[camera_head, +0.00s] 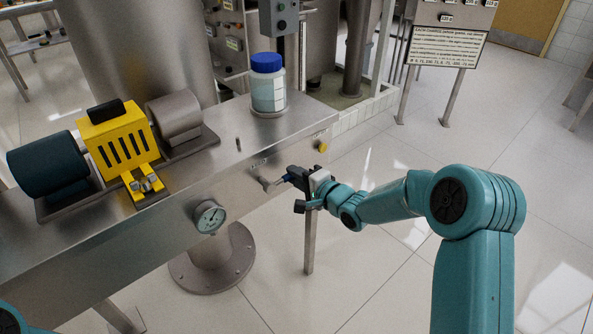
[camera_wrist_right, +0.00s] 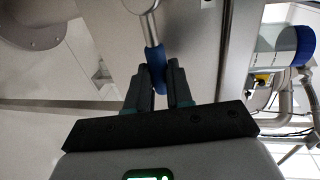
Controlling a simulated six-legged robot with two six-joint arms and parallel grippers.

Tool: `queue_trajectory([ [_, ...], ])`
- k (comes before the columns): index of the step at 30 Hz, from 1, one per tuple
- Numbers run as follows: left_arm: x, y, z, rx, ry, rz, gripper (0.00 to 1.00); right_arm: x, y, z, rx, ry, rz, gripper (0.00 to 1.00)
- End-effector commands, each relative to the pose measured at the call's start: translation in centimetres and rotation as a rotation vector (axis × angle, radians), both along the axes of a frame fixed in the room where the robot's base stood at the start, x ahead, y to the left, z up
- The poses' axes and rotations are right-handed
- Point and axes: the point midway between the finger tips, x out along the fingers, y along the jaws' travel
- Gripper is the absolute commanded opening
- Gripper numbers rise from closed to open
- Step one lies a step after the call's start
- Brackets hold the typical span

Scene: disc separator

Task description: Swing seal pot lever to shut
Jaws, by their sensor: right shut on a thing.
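The seal pot lever (camera_head: 270,184) is a short metal lever with a blue grip on the front face of the steel bench. My right gripper (camera_head: 288,179) is at the lever's grip end. In the right wrist view, my right gripper (camera_wrist_right: 158,82) is shut on the lever's blue grip (camera_wrist_right: 155,58), with the metal shaft (camera_wrist_right: 150,22) running up from it. The fingers cover part of the grip. A small label is above the lever, too small to read. My left gripper is not in view; only a bit of teal arm shows at the lower left corner.
A round gauge (camera_head: 209,217) is on the bench front left of the lever, and a yellow knob (camera_head: 322,147) is to its right. On the steel bench (camera_head: 215,176) stand a yellow-guarded motor unit (camera_head: 118,143) and a blue-capped jar (camera_head: 268,88). The floor at right is open.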

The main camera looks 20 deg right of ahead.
Motion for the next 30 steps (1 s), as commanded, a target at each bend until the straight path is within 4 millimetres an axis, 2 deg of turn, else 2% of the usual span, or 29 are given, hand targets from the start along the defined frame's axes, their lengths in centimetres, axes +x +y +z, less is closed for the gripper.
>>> queue_trajectory([
  [14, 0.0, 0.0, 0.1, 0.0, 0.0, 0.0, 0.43, 0.0, -0.1, -0.2, 0.016, 0.008, -0.001, 0.0],
  [15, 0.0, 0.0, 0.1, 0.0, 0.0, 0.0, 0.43, 0.0, -0.1, -0.2, 0.016, 0.008, 0.0, 0.24],
  [17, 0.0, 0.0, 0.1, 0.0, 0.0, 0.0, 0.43, 0.0, -0.1, -0.2, 0.016, 0.008, 0.0, 0.43],
  [18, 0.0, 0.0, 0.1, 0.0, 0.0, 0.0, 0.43, 0.0, -0.1, -0.2, 0.016, 0.008, 0.0, 0.46],
  [26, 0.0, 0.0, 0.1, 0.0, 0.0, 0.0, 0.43, 0.0, -0.1, -0.1, 0.013, 0.006, 0.0, 0.46],
  [30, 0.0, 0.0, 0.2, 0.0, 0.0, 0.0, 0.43, -1.1, -0.5, 0.1, 0.013, 0.006, -0.001, 0.46],
])
